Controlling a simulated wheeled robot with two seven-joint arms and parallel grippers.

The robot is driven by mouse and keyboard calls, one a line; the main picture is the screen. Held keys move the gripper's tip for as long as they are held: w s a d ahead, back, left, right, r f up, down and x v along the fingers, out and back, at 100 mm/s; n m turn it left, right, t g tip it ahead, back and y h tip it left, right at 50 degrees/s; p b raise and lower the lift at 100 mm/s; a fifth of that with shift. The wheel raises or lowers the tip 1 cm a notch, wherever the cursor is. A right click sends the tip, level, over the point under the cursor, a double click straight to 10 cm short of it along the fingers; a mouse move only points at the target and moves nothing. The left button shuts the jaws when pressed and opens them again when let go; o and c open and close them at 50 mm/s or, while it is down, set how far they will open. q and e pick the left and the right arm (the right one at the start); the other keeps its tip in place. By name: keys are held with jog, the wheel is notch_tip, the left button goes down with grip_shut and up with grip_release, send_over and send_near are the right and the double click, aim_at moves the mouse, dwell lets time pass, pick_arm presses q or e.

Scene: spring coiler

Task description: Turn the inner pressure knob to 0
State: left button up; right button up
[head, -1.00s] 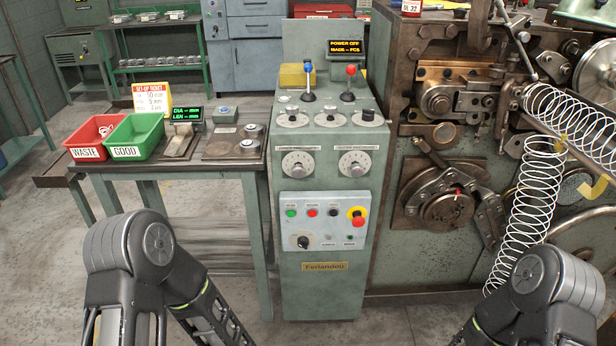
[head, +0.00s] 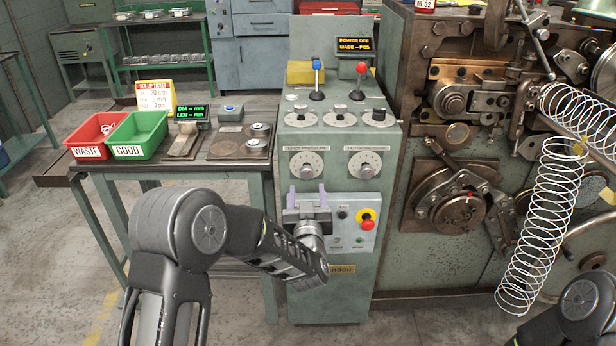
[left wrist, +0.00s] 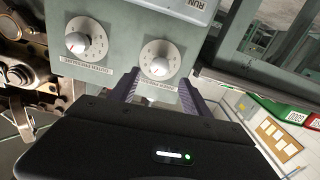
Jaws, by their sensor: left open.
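The inner pressure knob (head: 306,165) is the left of two round white dials on the front of the green control cabinet. It also shows in the left wrist view (left wrist: 159,67). The outer pressure knob (head: 367,165) is to its right in the head view. My left gripper (head: 307,192) is open, its two fingers pointing up just below the inner knob, over the button panel. In the left wrist view its fingertips (left wrist: 159,85) stand left and right of the inner dial; contact cannot be told. My right gripper is out of view.
Blue and red levers (head: 317,80) stand on the cabinet top. The button panel (head: 366,205), with a red emergency button, is partly hidden by my gripper. A table with red and green bins (head: 140,136) is left; the coiler with hanging wire springs (head: 545,220) is right.

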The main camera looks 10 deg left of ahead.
aim_at(307, 175)
pick_arm(q)
jog(key=p+x, duration=0.1)
jog(key=x, duration=0.6)
jog(key=shift+w+a, duration=0.1)
jog(key=shift+w, duration=0.2)
grip_shut()
dwell(0.4)
